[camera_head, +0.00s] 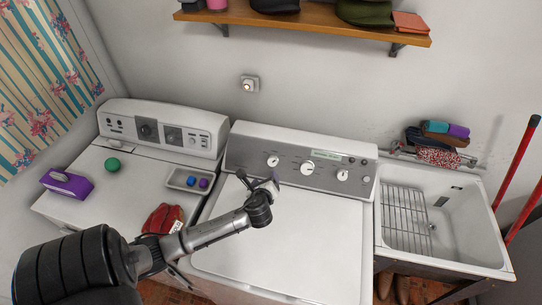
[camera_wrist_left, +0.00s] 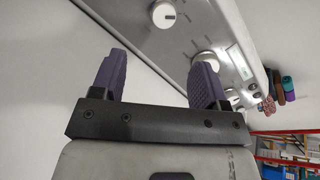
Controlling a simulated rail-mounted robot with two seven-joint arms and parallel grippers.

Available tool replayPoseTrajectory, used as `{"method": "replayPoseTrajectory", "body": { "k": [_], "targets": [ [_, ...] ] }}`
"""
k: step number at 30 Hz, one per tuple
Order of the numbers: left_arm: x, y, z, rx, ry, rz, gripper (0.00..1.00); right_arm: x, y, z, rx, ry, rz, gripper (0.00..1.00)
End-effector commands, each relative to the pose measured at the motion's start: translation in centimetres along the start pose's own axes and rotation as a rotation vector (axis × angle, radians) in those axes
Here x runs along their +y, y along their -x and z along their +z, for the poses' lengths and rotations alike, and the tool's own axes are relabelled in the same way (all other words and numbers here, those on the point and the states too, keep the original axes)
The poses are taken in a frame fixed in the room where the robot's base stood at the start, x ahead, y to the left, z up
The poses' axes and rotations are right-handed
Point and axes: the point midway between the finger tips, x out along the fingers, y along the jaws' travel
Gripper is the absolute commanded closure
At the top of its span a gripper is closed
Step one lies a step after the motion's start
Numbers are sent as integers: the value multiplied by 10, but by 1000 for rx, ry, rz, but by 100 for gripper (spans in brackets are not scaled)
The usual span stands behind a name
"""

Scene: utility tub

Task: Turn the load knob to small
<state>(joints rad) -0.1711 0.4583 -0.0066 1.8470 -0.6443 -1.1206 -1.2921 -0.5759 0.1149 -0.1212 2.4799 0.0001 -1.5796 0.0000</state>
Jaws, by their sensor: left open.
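The middle machine's control panel (camera_head: 238,154) carries three white knobs in a row: a left knob (camera_head: 272,161), a larger middle knob (camera_head: 307,168) and a right knob (camera_head: 342,175). Their labels are too small to read, so I cannot tell which is the load knob. My left gripper (camera_head: 259,179) is open and empty, in front of the panel's left part. In the left wrist view, its purple fingers (camera_wrist_left: 157,76) stand apart; the left knob (camera_wrist_left: 163,14) shows beyond them, and the right finger partly overlaps the middle knob (camera_wrist_left: 205,58). My right gripper is not visible.
A second white machine (camera_head: 90,205) at left holds a green ball (camera_head: 112,164), a purple box (camera_head: 66,184), a small tray (camera_head: 175,183) and a red item (camera_head: 163,219). A sink (camera_head: 470,230) stands at right. A shelf (camera_head: 300,17) hangs above.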

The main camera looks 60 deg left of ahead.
Motion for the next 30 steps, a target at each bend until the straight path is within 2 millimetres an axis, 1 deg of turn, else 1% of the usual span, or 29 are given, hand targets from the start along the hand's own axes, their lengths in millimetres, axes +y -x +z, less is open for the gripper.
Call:
{"method": "replayPoseTrajectory", "body": {
  "k": [3,6,10,13,17,27,30],
  "targets": [
    [-4,0,-1,3,-151,-27,32,3,-1,7,-15,8,9,57],
    [-6,0,-1,4,-235,-34,32,4,-1,7,-17,11,11,57],
    [-6,-3,-1,3,-289,-33,32,4,-1,5,-11,9,10,57],
    [-6,-11,-1,2,-299,-32,32,3,-1,3,-7,7,8,57],
    [-6,-31,-1,1,-299,-30,32,2,-1,3,-7,5,6,57],
    [-8,-95,-3,3,-295,-31,32,0,-6,4,-4,-1,0,57],
    [-8,-109,-2,3,-295,-31,32,0,-7,4,-4,-1,0,57]
  ]
}}
